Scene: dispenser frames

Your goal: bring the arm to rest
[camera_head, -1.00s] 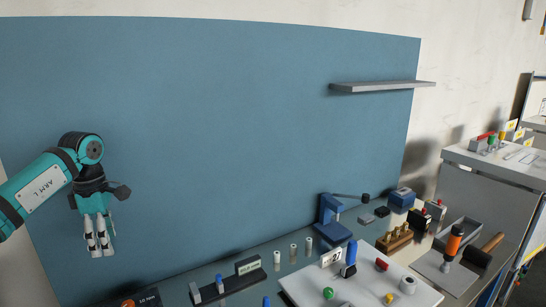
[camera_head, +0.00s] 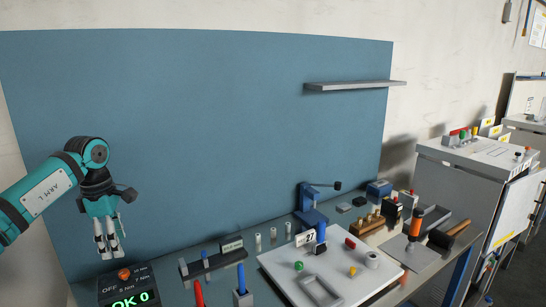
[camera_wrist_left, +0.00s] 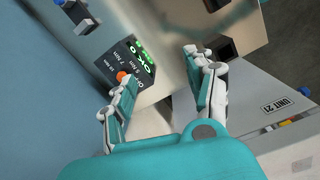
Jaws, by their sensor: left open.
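My left arm comes in from the left in the head view, bent at the elbow, with its teal left gripper (camera_head: 109,250) hanging fingers down in front of the blue panel. The gripper is open and empty. It stands above and close to a dark box (camera_head: 128,283) with an orange knob and a green "OK 0" display. In the left wrist view the two fingers (camera_wrist_left: 160,85) are spread apart with nothing between them, and the display box (camera_wrist_left: 130,65) shows beyond them. My right gripper is in neither view.
A white board (camera_head: 275,272) with small coloured parts lies on the bench. A blue press (camera_head: 310,208), a wooden block (camera_head: 368,228) and an orange-handled tool (camera_head: 415,224) stand to the right. A grey shelf (camera_head: 355,85) sticks out from the panel. The space before the upper panel is clear.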

